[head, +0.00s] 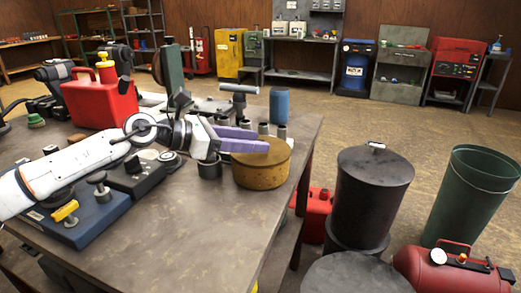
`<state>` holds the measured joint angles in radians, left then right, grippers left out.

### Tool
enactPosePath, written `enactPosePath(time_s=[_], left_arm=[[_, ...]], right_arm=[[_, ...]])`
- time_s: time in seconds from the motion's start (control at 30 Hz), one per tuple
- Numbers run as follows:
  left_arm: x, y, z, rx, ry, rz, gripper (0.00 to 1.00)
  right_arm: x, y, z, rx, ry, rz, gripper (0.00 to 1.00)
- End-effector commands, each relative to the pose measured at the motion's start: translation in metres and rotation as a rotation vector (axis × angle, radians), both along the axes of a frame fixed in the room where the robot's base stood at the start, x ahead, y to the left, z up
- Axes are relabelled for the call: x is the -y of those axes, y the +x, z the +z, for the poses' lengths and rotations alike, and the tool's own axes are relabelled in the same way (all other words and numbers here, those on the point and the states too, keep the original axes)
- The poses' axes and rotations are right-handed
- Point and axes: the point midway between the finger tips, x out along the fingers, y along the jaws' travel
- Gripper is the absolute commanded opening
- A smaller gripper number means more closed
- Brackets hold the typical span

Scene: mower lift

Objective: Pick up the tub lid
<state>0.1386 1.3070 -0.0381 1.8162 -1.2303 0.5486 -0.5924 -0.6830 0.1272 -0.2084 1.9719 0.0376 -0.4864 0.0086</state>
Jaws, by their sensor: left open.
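A round mustard-brown tub (262,176) stands upright on the near right part of the workbench, close to its right edge. Its flat round top (275,155) looks like the tub lid; I cannot make out a seam between lid and tub. My left gripper (262,144) reaches in from the left, with its purple fingers over the left and back part of that top. The fingers are open and hide part of it. I cannot tell whether they touch it. My right gripper is not in view.
The workbench (215,240) is bare in front of the tub. A red fuel can (100,97), a blue cylinder (280,105) and several small dark cups stand on it. Beyond its right edge are a black lidded drum (370,200), a green bin (470,195) and a red tank (440,272).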

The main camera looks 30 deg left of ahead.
Motion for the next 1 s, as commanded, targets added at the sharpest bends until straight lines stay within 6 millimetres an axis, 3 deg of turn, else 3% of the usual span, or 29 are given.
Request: enactPosePath(time_s=[0.07, 0.3, 0.67, 1.0], left_arm=[[0.0, 0.0, 0.0, 0.0, 0.0, 0.0, 0.41], [0.0, 0.0, 0.0, 0.0, 0.0, 0.0, 0.0], [0.0, 0.0, 0.009, 0.004, 0.002, 0.0, 0.0], [0.0, 0.0, 0.076, 0.006, 0.001, 0.0, 0.0]], right_arm=[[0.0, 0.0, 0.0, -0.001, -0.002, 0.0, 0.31], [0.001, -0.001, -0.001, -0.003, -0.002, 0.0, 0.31], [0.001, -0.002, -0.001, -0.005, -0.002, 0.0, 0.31], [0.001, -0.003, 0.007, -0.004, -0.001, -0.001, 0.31]])
